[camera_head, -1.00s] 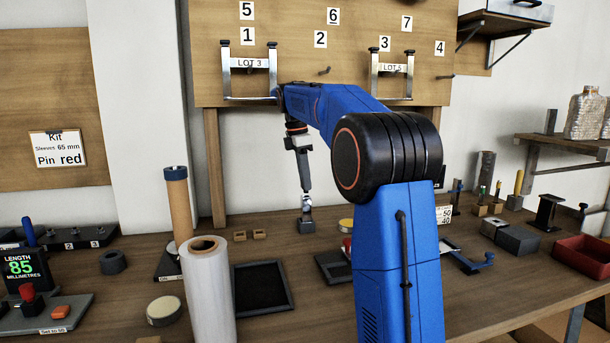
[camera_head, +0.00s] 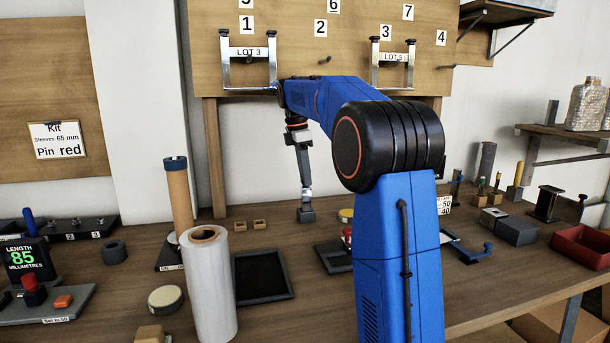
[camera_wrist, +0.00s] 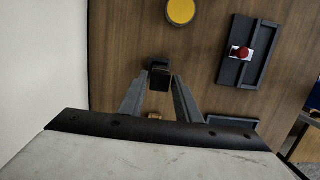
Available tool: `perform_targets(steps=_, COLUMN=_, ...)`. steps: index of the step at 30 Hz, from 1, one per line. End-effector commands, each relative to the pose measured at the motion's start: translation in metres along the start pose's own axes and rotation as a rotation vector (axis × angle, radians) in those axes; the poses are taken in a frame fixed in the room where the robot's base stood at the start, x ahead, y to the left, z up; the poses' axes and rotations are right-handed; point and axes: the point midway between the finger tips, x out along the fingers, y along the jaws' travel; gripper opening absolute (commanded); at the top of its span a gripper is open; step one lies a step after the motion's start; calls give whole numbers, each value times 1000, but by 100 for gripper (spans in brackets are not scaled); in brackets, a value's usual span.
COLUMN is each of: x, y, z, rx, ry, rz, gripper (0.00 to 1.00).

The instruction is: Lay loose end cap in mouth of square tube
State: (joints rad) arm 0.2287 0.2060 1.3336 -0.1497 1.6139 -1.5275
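My gripper (camera_head: 305,203) points straight down, with its fingertips at the top of a small dark block-like piece (camera_head: 306,216) on the table. In the wrist view my two fingers (camera_wrist: 161,82) stand on either side of a dark square piece (camera_wrist: 160,80). A flatter dark part shows at its far edge. I cannot tell the end cap from the square tube here, nor whether the fingers press on it. The tube's mouth is hidden. A grey square-sided block (camera_head: 491,219) stands at the right, but I cannot tell whether it is hollow.
A yellow-topped disc (camera_wrist: 181,11) and a dark tray with a red knob (camera_wrist: 239,54) lie beside the gripper. Two small wooden blocks (camera_head: 260,225) sit to the left.

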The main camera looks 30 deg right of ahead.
Motion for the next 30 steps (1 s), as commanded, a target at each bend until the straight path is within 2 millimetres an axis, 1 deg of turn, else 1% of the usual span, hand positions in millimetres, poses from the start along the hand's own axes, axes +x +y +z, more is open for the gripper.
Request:
perform_targets(steps=10, x=0, y=0, z=0, rx=0, ry=0, rz=0, gripper=44)
perform_targets(steps=14, x=-7, y=0, z=1, rx=0, ry=0, rz=2, gripper=44)
perform_targets(steps=24, x=-48, y=0, z=7, rx=0, ry=0, rz=1, gripper=44)
perform_targets(steps=30, x=-68, y=0, z=10, rx=0, ry=0, rz=2, gripper=44)
